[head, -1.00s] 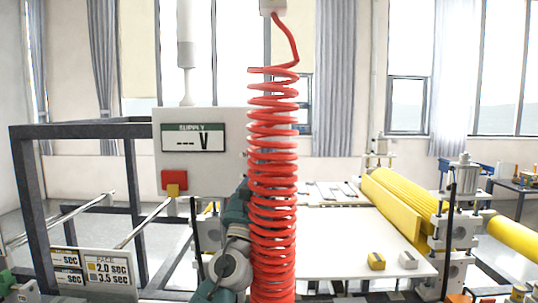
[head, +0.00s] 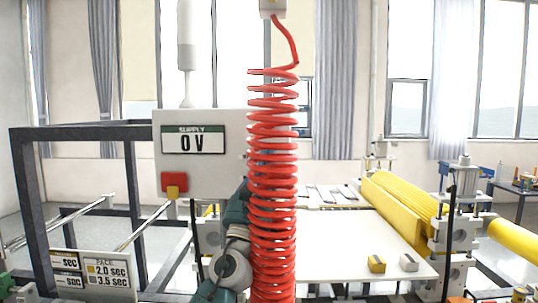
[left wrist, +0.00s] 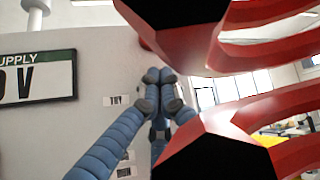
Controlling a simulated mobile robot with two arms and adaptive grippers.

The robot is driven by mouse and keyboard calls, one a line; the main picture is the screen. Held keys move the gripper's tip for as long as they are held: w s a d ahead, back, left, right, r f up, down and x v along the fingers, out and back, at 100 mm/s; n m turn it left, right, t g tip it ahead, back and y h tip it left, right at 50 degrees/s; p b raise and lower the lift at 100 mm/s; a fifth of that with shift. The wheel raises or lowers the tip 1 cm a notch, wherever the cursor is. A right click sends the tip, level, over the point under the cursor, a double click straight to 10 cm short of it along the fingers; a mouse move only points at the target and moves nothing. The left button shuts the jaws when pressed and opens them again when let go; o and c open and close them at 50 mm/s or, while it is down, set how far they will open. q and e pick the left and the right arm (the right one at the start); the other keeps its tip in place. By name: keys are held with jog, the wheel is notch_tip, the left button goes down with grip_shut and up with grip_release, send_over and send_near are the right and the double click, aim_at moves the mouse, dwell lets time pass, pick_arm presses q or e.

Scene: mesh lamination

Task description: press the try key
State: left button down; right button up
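The grey supply panel (head: 220,130) stands left of centre, and its display (head: 193,141) reads 0 V. In the left wrist view a small label (left wrist: 117,100) that appears to read TRY is on the panel, just left of my left fingertips. The try key itself is not visible; my fingers may cover it. My left gripper (left wrist: 160,75) has its two blue fingertips together, with nothing seen between them, at or close to the panel face; contact cannot be told. In the head view my left gripper (head: 243,187) is partly behind the red coil. My right gripper is not in view.
A red coiled hose (head: 272,180) hangs in front of the panel's right edge and fills much of the left wrist view. A red block (head: 175,181) is at the panel's lower left. Yellow rollers (head: 400,195) and a white table (head: 345,240) are at right.

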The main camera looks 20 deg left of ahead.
pick_arm(q)
jog(key=shift+s+d+p, duration=0.15)
jog(key=shift+s+p, duration=0.35)
jog(key=shift+s, duration=0.25)
jog(key=s+p, duration=0.1)
jog(key=s+d+p, duration=0.1)
jog(key=s, duration=0.1)
jog(key=s+p, duration=0.1)
jog(key=shift+s+d, duration=0.25)
jog(key=shift+s, duration=0.1)
jog(key=shift+f, duration=0.1)
